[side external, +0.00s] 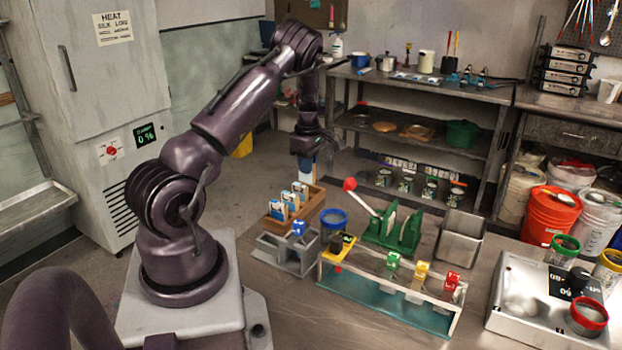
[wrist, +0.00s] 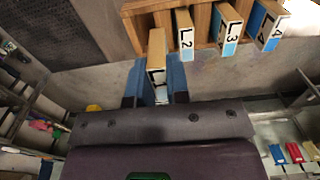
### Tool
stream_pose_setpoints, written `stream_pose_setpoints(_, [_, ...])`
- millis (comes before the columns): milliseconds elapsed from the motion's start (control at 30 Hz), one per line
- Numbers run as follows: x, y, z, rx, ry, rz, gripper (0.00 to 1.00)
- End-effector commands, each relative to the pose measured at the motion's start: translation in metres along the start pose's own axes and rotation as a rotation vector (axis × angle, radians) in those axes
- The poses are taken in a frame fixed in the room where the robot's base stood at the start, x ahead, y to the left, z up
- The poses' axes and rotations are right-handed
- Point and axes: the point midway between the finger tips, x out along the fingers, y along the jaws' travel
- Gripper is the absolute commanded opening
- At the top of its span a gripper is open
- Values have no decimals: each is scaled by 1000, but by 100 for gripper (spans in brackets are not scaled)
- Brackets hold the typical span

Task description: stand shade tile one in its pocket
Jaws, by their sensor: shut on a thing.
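Tiles marked 2 (wrist: 185,30), 3 (wrist: 228,32) and 4 (wrist: 268,28) stand in the rack. The pocket for tile one and the tile's lower end are not clearly seen.
A grey divided holder (side external: 276,252) with a blue piece stands in front of the rack. A blue-rimmed jar (side external: 334,220), a green stand (side external: 384,235) with a red-knobbed lever and a steel bin (side external: 460,238) lie to the right. A clear-topped rack (side external: 385,290) holds coloured clips.

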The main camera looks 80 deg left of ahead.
Motion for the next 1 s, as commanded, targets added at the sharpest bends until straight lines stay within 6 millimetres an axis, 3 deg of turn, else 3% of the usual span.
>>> stream_pose_setpoints(333, [26, 20, -3, 0, 0, 0, 0])
stream_pose_setpoints(533, [53, 20, -3, -1, 0, 0, 0])
stream_pose_setpoints(867, [56, 20, -3, 0, -1, 1, 0])
stream_pose_setpoints(900, [57, 20, -3, 0, -1, 1, 19])
stream_pose_setpoints(1000, [56, 20, -3, 0, -1, 1, 42])
